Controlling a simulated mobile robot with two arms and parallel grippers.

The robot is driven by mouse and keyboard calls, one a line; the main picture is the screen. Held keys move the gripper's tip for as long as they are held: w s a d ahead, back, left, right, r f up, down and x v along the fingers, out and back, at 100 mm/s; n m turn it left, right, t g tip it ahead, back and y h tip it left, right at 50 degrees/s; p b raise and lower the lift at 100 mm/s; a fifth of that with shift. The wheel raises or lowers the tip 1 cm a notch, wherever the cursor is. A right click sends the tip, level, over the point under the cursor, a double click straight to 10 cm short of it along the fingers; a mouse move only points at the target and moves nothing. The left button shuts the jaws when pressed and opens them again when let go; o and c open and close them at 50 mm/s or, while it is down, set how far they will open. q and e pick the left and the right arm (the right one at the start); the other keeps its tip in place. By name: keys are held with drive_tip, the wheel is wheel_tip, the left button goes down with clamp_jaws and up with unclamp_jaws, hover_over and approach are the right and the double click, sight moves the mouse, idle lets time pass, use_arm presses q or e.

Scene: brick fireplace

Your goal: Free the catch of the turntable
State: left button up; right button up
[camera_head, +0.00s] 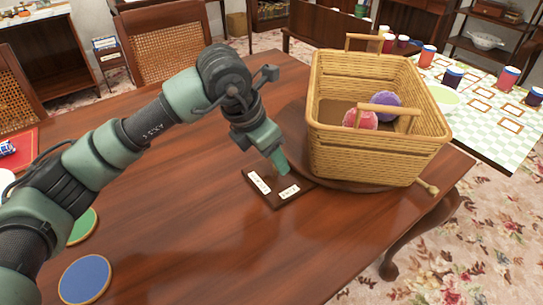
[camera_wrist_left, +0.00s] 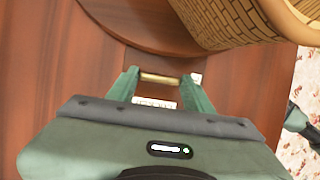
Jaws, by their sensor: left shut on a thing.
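The turntable (camera_head: 292,130) is a round dark wooden disc on the table; its edge also shows in the left wrist view (camera_wrist_left: 150,30). A wicker basket (camera_head: 375,150) stands on it. The catch is a brass bar (camera_wrist_left: 160,79) on a small dark base plate (camera_head: 268,196) with two white labels, too small to read, beside the turntable's near left edge. My left gripper (camera_head: 281,170) reaches down over the plate, its fingers (camera_wrist_left: 160,84) shut at the two ends of the brass bar. In the head view the gripper hides the bar.
The basket holds a red ball (camera_head: 360,119) and a purple ball (camera_head: 386,101). A wooden knob (camera_head: 428,188) sticks out at the turntable's right. Blue (camera_head: 85,279) and green (camera_head: 84,226) discs lie at the left. The table's front middle is clear.

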use_arm(q)
drive_tip(key=o, duration=1.4)
drive_tip(key=shift+r, duration=0.1)
drive_tip(key=v, duration=0.7)
drive_tip(key=shift+a+r+p, duration=0.15)
drive_tip(key=shift+r+p, duration=0.1)
drive_tip(key=shift+p, duration=0.1)
use_arm(e)
drive_tip(key=shift+s+f, duration=0.1)
drive_tip(key=shift+f, duration=0.85)
